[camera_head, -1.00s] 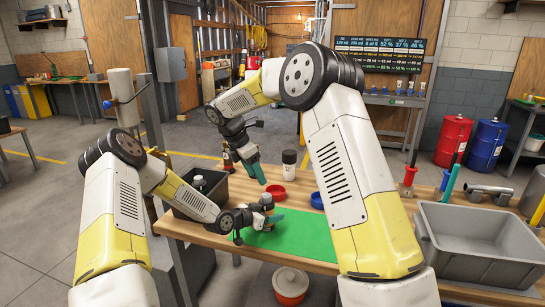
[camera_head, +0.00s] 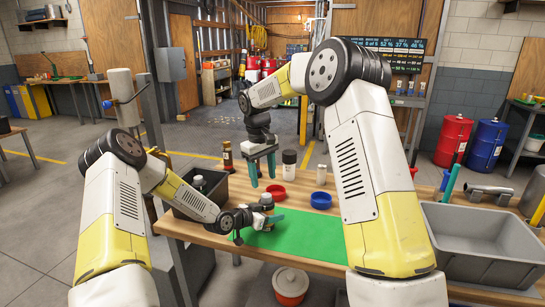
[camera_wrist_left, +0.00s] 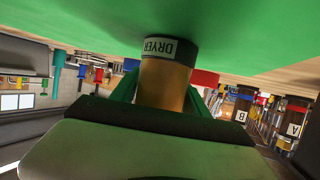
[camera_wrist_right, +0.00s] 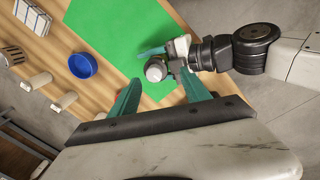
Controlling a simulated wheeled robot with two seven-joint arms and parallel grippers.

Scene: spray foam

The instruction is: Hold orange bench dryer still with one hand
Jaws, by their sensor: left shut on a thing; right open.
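The dryer, with an amber-orange body and a dark band labelled DRYER, shows in the left wrist view (camera_wrist_left: 163,85) between my left fingers. In the head view the dryer (camera_head: 267,201) stands upright at the left part of the green mat (camera_head: 315,237). My left gripper (camera_head: 262,219) is shut around it; the far finger is partly hidden. My right gripper (camera_head: 262,168) is open and empty above the table, behind and apart from the dryer, its fingers pointing down. In the right wrist view the dryer's pale round top (camera_wrist_right: 155,70) shows beyond the open fingers.
A red dish (camera_head: 275,190) and a blue dish (camera_head: 320,201) sit behind the mat. A dark bottle with a white label (camera_head: 289,168) stands behind them. A dark crate (camera_head: 213,181) is at the left, a large grey bin (camera_head: 425,215) at the right. The mat's right part is clear.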

